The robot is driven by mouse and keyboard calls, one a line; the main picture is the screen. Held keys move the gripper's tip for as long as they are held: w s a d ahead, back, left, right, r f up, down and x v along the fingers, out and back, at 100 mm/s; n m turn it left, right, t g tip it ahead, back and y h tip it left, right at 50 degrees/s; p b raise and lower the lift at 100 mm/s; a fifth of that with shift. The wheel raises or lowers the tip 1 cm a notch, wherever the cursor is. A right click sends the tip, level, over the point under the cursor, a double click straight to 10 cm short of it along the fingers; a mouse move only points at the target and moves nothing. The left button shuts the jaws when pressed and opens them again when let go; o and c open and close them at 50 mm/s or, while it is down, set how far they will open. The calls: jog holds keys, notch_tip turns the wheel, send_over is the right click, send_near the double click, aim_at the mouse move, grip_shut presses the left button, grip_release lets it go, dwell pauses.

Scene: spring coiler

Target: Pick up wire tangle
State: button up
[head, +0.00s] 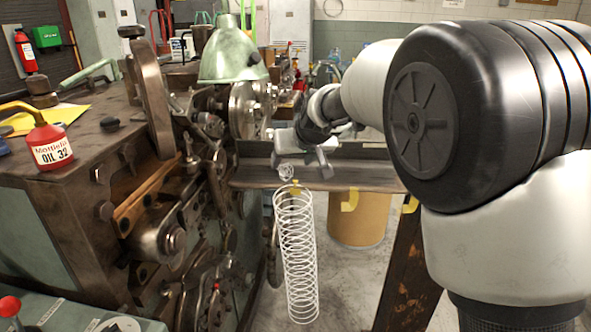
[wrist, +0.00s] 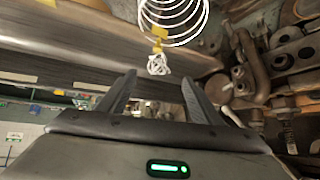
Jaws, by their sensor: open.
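The wire tangle (head: 286,172) is a small, loose white knot at the beam's edge, just above a yellow piece and the long white coil (head: 299,262). In the wrist view the tangle (wrist: 158,65) shows between the two fingertips and slightly beyond them. My gripper (head: 301,166) is open, with one finger on either side of the tangle's line in the wrist view (wrist: 158,80). Nothing is held. I cannot tell whether a finger touches the tangle.
A grey metal beam (head: 350,176) runs right from the coiling machine (head: 190,215), close by my gripper. A yellow-brown drum (head: 358,222) stands on the floor behind. A red oil can (head: 48,140) sits on the machine's top at left.

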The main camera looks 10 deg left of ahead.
aim_at(286, 168)
jog(key=x, duration=0.9)
jog(key=shift+w+r, duration=0.2)
jog(key=shift+c, duration=0.3)
jog(key=c, duration=1.1)
